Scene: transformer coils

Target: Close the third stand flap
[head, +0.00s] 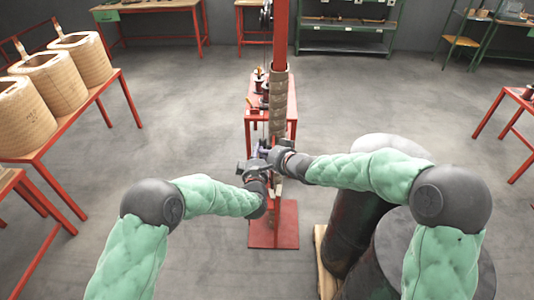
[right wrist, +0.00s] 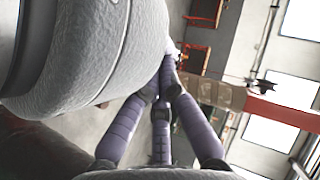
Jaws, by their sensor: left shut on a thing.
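A red stand with a tall post (head: 281,30) and a flat red base plate (head: 272,238) stands in the middle of the head view. A brown wrapped section (head: 279,105) is around the post. My left gripper (head: 254,166) is at the post and shut on a small part there. My right gripper (head: 266,154) is beside it at the same height. In the right wrist view its purple fingers (right wrist: 168,80) converge close to a large grey rounded body. The flap cannot be made out, as both grippers cover that spot.
Wound coils (head: 45,80) stand on a red table at the left. Dark drums (head: 352,220) stand on a pallet right of the stand, under my right arm. A small red table (head: 255,115) is behind the post.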

